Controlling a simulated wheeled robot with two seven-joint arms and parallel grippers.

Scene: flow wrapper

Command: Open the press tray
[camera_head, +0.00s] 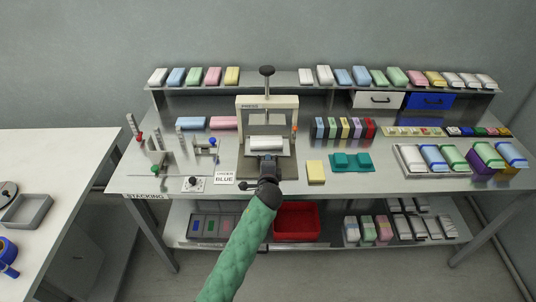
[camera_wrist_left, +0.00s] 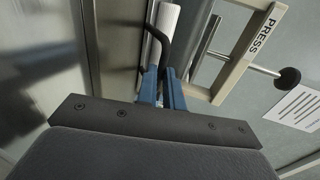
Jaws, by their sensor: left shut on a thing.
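The press (camera_head: 285,104) stands at the middle of the workbench, a cream frame with a dark knob on top. Its tray lies low in the frame with a white block (camera_head: 266,143) over it; the tray itself is mostly hidden in the head view. My left gripper (camera_head: 267,172) is at the front of the press. In the left wrist view its blue fingers (camera_wrist_left: 164,85) are shut on a dark curved handle (camera_wrist_left: 163,42) in front of the press frame (camera_wrist_left: 246,50). My right gripper is not in view.
A yellow block (camera_head: 316,172) and a teal holder (camera_head: 351,162) lie right of the press. A "BLUE" card (camera_head: 224,178) and a small control box (camera_head: 193,184) lie left. A red bin (camera_head: 297,221) sits on the lower shelf. Wrapped items line the upper shelf.

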